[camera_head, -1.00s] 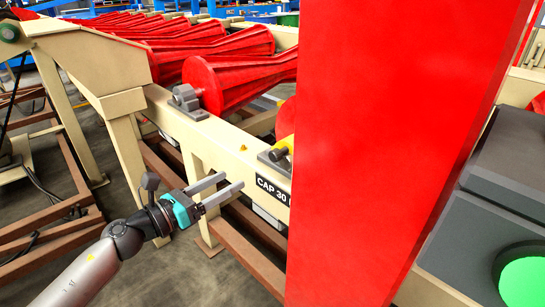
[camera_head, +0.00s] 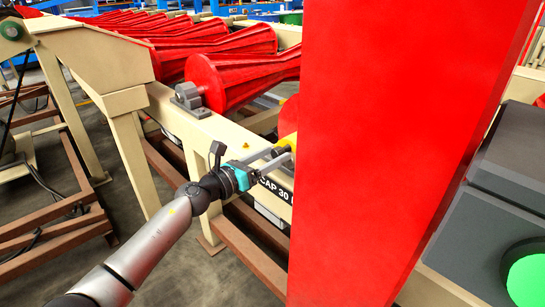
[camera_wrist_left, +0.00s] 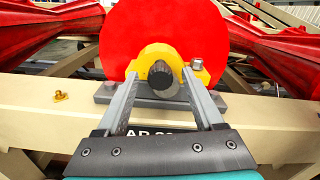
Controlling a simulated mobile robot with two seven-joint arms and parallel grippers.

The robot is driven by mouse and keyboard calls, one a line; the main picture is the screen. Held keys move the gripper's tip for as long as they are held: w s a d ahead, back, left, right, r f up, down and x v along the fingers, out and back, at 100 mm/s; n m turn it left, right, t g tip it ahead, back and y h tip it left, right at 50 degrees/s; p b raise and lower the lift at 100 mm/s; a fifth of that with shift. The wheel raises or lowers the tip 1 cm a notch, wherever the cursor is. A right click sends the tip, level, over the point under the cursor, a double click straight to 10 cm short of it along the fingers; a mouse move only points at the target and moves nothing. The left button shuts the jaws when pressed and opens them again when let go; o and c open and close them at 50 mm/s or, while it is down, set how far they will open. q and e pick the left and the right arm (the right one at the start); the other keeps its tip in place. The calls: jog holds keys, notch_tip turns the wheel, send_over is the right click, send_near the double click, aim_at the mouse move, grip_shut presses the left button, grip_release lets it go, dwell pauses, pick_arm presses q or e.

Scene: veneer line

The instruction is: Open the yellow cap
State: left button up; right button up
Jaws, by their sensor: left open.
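A yellow rounded cap (camera_wrist_left: 153,60) sits on a grey bearing block on the beige beam, in front of a red disc-shaped roller end. A dark round stub (camera_wrist_left: 165,82) sticks out of its front. In the head view only part of the yellow cap (camera_head: 289,142) shows, beside the red panel. My left gripper (camera_wrist_left: 160,75) is open, its two fingers on either side of the dark stub and yellow cap. Whether the fingers touch them I cannot tell. In the head view my left gripper (camera_head: 281,153) reaches over the beam's label. My right gripper is not in view.
A tall red panel (camera_head: 385,150) blocks the view just right of my left gripper. The beige beam (camera_head: 221,135) carries a row of red rollers (camera_head: 235,80). A small brass fitting (camera_wrist_left: 60,96) is on the beam. A grey box (camera_head: 510,165) stands at right.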

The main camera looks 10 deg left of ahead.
pick_arm(q)
jog(key=shift+w+d, duration=0.15)
jog(key=shift+w, duration=0.05)
jog(key=shift+c, duration=0.2)
grip_shut()
dwell(0.4)
dwell(0.8)
